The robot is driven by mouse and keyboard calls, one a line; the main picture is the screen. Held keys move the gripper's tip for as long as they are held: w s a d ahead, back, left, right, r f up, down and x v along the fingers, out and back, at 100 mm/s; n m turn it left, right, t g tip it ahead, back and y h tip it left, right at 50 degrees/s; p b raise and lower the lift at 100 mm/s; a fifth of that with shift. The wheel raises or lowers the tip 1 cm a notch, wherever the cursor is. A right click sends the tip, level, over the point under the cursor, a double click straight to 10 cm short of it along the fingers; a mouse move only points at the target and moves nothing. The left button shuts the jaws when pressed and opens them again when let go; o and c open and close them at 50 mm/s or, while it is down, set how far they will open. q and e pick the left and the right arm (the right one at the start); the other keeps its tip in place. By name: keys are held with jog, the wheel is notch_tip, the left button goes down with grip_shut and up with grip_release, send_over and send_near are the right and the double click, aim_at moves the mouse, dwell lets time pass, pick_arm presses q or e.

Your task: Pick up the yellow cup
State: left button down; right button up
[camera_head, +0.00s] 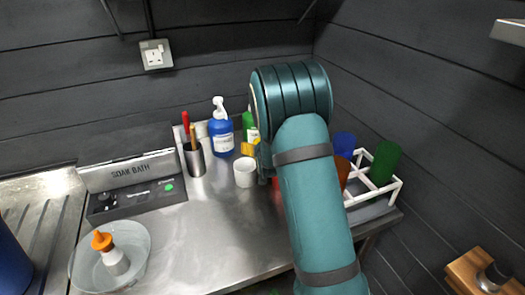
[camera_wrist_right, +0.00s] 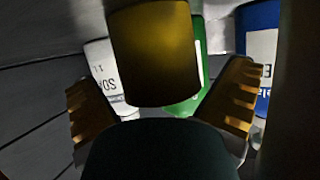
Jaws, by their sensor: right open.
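The yellow cup (camera_wrist_right: 155,55) fills the upper middle of the right wrist view. In the head view a small yellow patch (camera_head: 248,148), likely this cup, shows beside my arm; the rest is hidden. My right gripper (camera_wrist_right: 160,76) is open. Its two ribbed fingers stand apart to the left and right of the cup's lower part in the wrist view. I cannot tell whether they touch it. In the head view my right arm covers the gripper. My left gripper is not in view.
A white cup (camera_head: 244,174) stands close left of my arm. Behind are a blue pump bottle (camera_head: 221,133) and green bottle (camera_head: 248,122). A metal holder (camera_head: 194,162), soak-bath box (camera_head: 130,203) and basin (camera_head: 82,272) stand left; a white rack (camera_head: 383,192) with coloured cups stands right. The front counter is clear.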

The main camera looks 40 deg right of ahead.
jog(key=shift+s+a+r, duration=0.1)
jog(key=shift+s+r, duration=0.05)
jog(key=shift+c, duration=1)
jog(key=c, duration=1)
jog(key=shift+o, duration=0.2)
